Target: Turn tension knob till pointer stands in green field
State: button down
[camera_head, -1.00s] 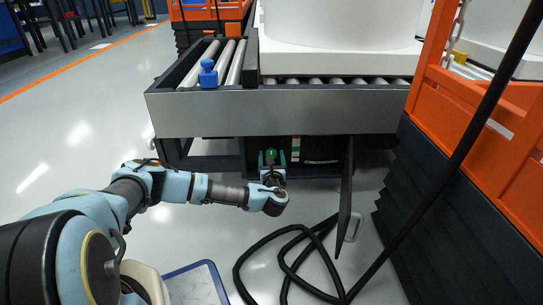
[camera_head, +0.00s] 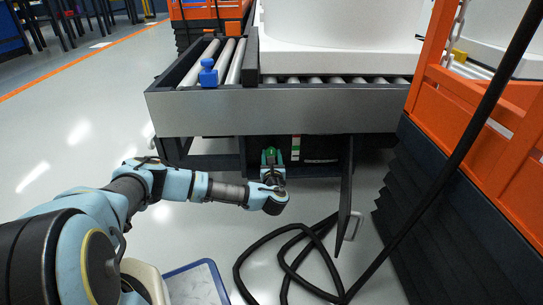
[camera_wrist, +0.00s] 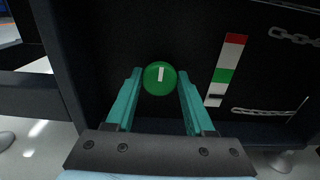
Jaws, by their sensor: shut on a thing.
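The tension knob (camera_wrist: 160,78) is a round green knob with a white line, nearly upright and slightly tilted, in the wrist view. It also shows small in the head view (camera_head: 270,151) under the roller conveyor. My gripper (camera_wrist: 160,75) has one teal finger on each side of the knob and is shut on it. The gauge strip (camera_wrist: 224,73) right of the knob has red on top, then white, green and white below. A thin dark bar, seemingly the pointer (camera_wrist: 213,96), stands in the lower white part, below the green field (camera_wrist: 223,75).
An open dark door (camera_head: 346,190) stands right of the knob. A black hose (camera_head: 290,250) lies coiled on the floor. Chains (camera_wrist: 264,112) hang right of the gauge. An orange and black lift (camera_head: 430,190) stands at the right. The floor at the left is clear.

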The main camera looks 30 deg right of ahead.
jog(key=shift+r+m, duration=0.1)
jog(key=shift+m, duration=0.2)
jog(key=m+p, duration=0.2)
jog(key=m, duration=0.1)
jog(key=shift+s+d+r+m+p, duration=0.1)
jog(key=shift+m+p, duration=0.2)
jog(key=shift+m, duration=0.1)
jog(key=m+p, duration=0.2)
jog(key=m, duration=0.2)
jog(key=m+p, duration=0.2)
jog(key=m, duration=0.3)
jog(key=shift+p, duration=0.3)
jog(key=shift+f+m+p, duration=0.2)
jog(key=shift+m+p, duration=0.2)
jog(key=shift+m, duration=0.6)
jog(key=shift+f+m+p, duration=0.15)
jog(key=shift+m+p, duration=0.2)
jog(key=shift+m, duration=0.65)
jog(key=shift+c, duration=1.3)
grip_release()
